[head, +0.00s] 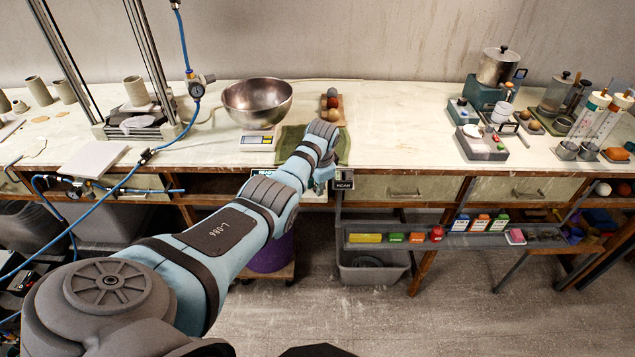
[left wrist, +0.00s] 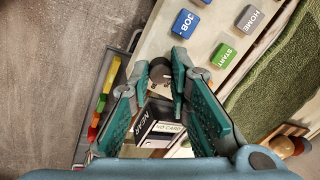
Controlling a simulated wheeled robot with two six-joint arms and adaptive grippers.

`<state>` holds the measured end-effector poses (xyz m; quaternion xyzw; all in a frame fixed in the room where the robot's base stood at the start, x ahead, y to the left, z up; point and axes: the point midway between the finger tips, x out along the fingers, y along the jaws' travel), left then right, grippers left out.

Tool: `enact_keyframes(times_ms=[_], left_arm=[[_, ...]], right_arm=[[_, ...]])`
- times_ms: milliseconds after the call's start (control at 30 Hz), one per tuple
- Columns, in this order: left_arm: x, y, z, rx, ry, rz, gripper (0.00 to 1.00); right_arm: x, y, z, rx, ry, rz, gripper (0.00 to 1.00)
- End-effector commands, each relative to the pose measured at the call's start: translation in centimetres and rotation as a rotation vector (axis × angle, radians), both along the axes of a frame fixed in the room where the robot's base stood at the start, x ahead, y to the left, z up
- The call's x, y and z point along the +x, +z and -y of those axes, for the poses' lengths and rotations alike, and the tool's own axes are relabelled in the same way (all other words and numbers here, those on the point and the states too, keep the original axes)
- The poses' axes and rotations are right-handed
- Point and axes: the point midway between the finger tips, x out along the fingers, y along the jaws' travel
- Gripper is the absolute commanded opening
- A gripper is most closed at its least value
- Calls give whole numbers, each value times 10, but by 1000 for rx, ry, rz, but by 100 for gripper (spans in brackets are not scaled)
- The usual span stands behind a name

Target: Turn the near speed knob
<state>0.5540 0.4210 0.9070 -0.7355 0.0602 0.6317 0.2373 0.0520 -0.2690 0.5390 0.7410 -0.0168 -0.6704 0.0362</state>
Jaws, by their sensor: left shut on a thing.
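The near speed knob (left wrist: 160,74) is a small dark round knob in the left wrist view, on a pale panel beside a black NEAR label (left wrist: 147,117). My left gripper (left wrist: 159,67) is shut on this knob, with one green finger on each side of it. The fingers hide part of the knob, and I cannot read its setting. In the head view my left arm reaches the bench's front edge, beside the small dark label (head: 343,180); the knob is hidden there. My right gripper is not in view.
Blue JOB (left wrist: 186,23), grey HOME (left wrist: 249,18) and green START (left wrist: 222,55) buttons lie close to the fingers. A green cloth (left wrist: 275,85) lies beside the panel. A metal bowl (head: 257,101) stands on the bench. A shelf (head: 380,237) with coloured boxes hangs below right.

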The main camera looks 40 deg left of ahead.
Motion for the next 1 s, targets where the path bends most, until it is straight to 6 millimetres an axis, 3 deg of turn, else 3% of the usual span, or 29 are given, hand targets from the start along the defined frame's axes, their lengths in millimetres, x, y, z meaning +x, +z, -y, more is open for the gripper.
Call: enact_keyframes(times_ms=[1000], left_arm=[[1, 2, -2, -226, 876, 175, 0]], right_arm=[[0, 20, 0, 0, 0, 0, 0]])
